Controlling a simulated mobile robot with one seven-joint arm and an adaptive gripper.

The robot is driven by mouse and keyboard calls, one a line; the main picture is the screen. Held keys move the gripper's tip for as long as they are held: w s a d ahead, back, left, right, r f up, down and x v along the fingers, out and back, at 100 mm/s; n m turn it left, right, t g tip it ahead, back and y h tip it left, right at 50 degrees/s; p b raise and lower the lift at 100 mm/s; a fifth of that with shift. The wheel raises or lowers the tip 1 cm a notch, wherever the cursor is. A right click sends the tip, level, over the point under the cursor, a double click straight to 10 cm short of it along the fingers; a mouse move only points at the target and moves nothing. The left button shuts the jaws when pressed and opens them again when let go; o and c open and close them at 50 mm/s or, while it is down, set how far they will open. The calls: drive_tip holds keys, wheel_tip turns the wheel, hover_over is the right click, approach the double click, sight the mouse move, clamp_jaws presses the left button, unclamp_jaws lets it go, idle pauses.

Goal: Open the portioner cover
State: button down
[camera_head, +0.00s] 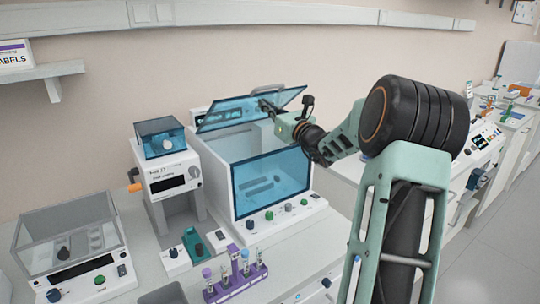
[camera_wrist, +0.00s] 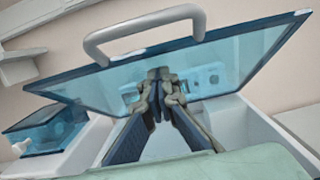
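The blue see-through cover (camera_head: 250,110) of the large white box machine, which I take to be the portioner (camera_head: 230,150), stands raised and tilted above the open top. In the wrist view the cover (camera_wrist: 230,65) fills the upper half, with its grey loop handle (camera_wrist: 145,25) along the upper edge. My gripper (camera_head: 266,106) is at the cover's right part, over the opening. In the wrist view its fingertips (camera_wrist: 159,78) are together in front of the cover's face, away from the handle, with nothing seen between them. Whether they touch the cover is unclear.
A smaller machine with a blue lid (camera_head: 160,137) stands to the left. A clear-covered box (camera_head: 70,235) is at the front left. A purple tube rack (camera_head: 236,284) sits in front. A wall shelf (camera_head: 50,72) is at upper left.

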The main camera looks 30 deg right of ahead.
drive_tip(key=shift+w, duration=0.15)
drive_tip(key=shift+f+x, duration=0.2)
drive_tip(key=shift+x, duration=1.1)
drive_tip(key=shift+f+x, duration=0.2)
drive_tip(key=shift+x, duration=1.1)
drive_tip(key=shift+f+x, duration=0.2)
drive_tip(key=shift+x, duration=1.1)
drive_tip(key=shift+w, duration=0.1)
drive_tip(key=shift+f+p+x, duration=0.2)
drive_tip(key=shift+p+x, duration=0.2)
drive_tip(key=shift+x, duration=0.9)
drive_tip(key=shift+f+p+x, duration=0.2)
drive_tip(key=shift+p+x, duration=0.25)
drive_tip(key=shift+x, duration=0.8)
drive_tip(key=shift+f+p+x, duration=0.2)
drive_tip(key=shift+p+x, duration=0.2)
drive_tip(key=shift+x, duration=0.9)
